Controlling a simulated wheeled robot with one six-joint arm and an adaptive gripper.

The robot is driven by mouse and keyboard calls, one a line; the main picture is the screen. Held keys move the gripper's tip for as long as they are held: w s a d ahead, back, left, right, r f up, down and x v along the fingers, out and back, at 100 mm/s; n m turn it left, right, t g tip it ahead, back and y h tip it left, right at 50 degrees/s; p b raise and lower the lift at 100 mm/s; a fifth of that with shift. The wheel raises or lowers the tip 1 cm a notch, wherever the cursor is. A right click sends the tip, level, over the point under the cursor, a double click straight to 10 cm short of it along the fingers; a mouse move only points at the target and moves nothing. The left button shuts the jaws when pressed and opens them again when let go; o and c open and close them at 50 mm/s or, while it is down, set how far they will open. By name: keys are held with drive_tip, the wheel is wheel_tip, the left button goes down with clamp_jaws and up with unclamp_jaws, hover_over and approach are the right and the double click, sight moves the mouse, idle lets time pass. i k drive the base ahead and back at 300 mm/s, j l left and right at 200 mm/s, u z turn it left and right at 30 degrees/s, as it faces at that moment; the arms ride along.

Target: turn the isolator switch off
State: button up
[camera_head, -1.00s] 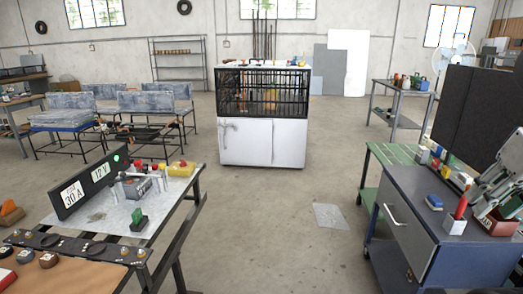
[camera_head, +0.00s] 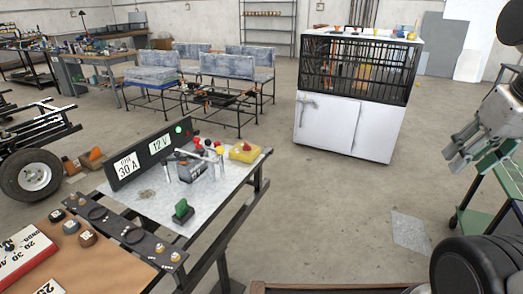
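A bench (camera_head: 150,215) with a pale metal top stands at centre left. On it, a yellow box with a red knob (camera_head: 243,151) sits near the far right corner and looks like the isolator switch; its exact setting is too small to read. A black panel (camera_head: 150,153) behind it shows "30 A", "12 V" and a lit green lamp (camera_head: 179,129). A grey block with red-topped parts (camera_head: 193,168) and a green block (camera_head: 182,210) are also on the bench. My gripper (camera_head: 464,163) is at the right edge, far from the bench and touching nothing there; its finger gap is unclear.
A brown-topped table (camera_head: 100,262) with a black strip of knobs adjoins the bench at front left. A white cabinet with a black cage (camera_head: 350,125) stands behind. A wheel (camera_head: 30,175) is at left. The floor between the bench and green table (camera_head: 490,215) is mostly clear.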

sight(246, 148)
drive_tip(key=i+l+u, duration=0.1)
drive_tip(key=i+u, duration=0.25)
drive_tip(key=i+l+u, duration=0.2)
drive_tip(key=i+u, duration=0.15)
drive_tip(key=i+l+u, duration=0.3)
drive_tip(key=i+l, duration=0.5)
drive_tip(key=i, duration=0.1)
